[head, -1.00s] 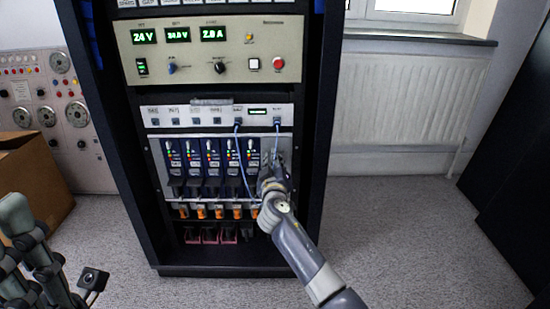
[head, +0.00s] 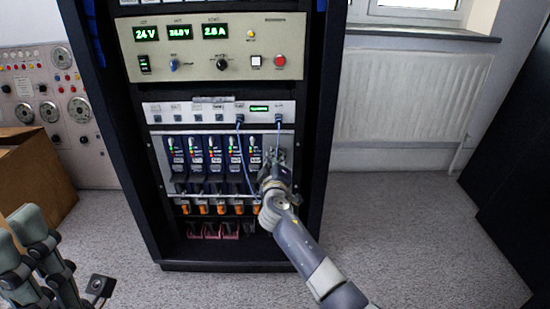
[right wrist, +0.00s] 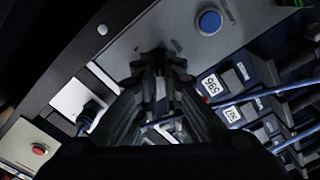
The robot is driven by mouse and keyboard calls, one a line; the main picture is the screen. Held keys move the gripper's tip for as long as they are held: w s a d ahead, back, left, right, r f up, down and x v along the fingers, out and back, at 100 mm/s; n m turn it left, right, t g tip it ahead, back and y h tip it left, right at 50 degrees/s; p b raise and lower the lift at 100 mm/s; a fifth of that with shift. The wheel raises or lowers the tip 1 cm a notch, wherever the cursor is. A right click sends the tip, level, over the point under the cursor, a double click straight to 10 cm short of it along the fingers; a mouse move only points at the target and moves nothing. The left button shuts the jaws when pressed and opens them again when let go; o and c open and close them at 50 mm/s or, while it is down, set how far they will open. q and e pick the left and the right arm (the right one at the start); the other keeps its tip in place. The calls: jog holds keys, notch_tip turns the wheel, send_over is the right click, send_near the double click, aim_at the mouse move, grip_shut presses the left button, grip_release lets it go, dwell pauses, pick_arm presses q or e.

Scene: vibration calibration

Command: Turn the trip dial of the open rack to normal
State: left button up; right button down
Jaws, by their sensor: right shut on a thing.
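The open rack (head: 115,150) stands in the middle of the head view, with a row of blue modules (head: 196,160) in it. My right gripper (head: 274,163) is at the right end of this row. In the right wrist view its fingers (right wrist: 157,68) are shut on a small dark knob at the grey panel (right wrist: 125,40), which I take to be the trip dial. The fingers hide most of the knob, so its setting is not readable. My left gripper (head: 22,240) is low at the left, away from the rack, and its opening is unclear.
A power supply panel (head: 290,35) with green displays is above. Blue cables (head: 240,150) hang close to my right gripper. A blue button (right wrist: 208,22) is beside the fingers. A cardboard box (head: 45,175) stands left. The floor at right (head: 420,240) is clear.

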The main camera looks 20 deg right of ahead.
jog(key=shift+w+r, duration=0.1)
jog(key=shift+r, duration=0.2)
jog(key=c, duration=1.7)
grip_release()
jog(key=shift+f, duration=0.15)
jog(key=v, duration=1.2)
